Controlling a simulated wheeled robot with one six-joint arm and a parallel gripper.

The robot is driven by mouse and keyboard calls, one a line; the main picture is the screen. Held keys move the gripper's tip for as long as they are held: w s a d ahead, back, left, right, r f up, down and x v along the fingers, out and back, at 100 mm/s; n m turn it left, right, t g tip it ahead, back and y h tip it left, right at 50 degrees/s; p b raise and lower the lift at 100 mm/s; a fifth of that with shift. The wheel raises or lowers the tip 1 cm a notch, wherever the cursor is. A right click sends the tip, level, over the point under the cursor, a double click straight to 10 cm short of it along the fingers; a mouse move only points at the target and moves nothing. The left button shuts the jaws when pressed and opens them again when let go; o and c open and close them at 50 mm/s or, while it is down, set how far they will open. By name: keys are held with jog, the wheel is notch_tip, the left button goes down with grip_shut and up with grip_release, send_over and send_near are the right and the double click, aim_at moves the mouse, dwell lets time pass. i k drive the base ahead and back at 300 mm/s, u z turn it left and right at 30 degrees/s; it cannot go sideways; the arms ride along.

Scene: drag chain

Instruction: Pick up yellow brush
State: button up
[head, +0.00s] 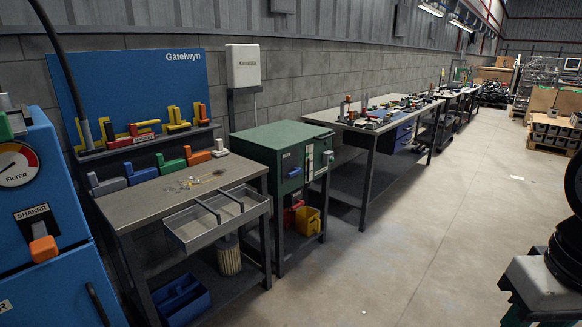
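Several yellow L-shaped pieces (178,122) stand on the narrow shelf under the blue Gatelwyn board at the left. They are small in the picture, and I cannot tell which of them, if any, is the yellow brush. Red and dark pieces stand among them. My gripper is not in view. Dark rounded parts at the right edge seem to be my own arm, and its end is not seen.
The near grey bench (150,198) carries grey, blue, green, orange and white L-shaped pieces along its back, small loose bits and an open tray (216,218) at its front. A green cabinet (283,140) stands beside it. The concrete floor (400,250) is clear.

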aim_at(179, 127)
jog(key=z, duration=0.25)
jog(key=i, duration=1.35)
jog(key=u, duration=0.35)
jog(key=i, duration=1)
jog(key=u, duration=1.1)
jog(key=i, duration=0.75)
jog(key=u, duration=0.5)
